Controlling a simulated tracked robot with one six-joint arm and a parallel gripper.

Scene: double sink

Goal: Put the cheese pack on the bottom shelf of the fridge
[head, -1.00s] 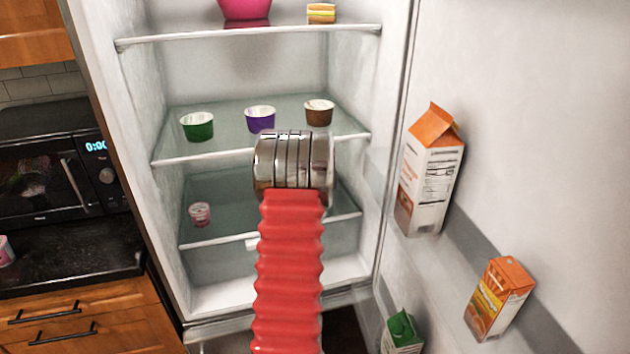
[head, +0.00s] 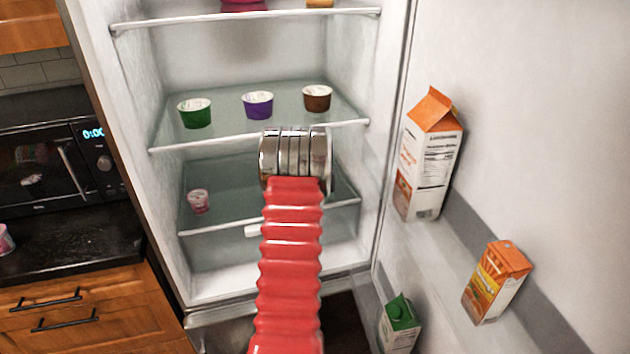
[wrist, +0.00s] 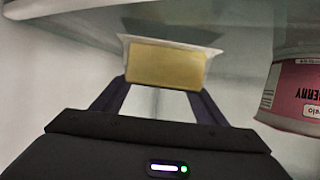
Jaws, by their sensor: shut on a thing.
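My gripper (wrist: 161,88) is shut on the yellow cheese pack (wrist: 165,65), with one dark finger on each side. The pack has a pale rim. In the head view my red arm and its shiny metal joint hide both gripper and pack. The arm reaches into the open fridge at its lowest glass shelf (head: 240,222). A greenish glass surface (wrist: 245,18) shows close to the pack in the wrist view; I cannot tell whether they touch.
A pink cup (head: 198,201) stands on the lowest shelf at left; it also shows upside down in the wrist view (wrist: 298,95). Green (head: 194,112), purple (head: 257,104) and brown (head: 317,97) cups stand one shelf above. Cartons (head: 430,155) fill the door at right.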

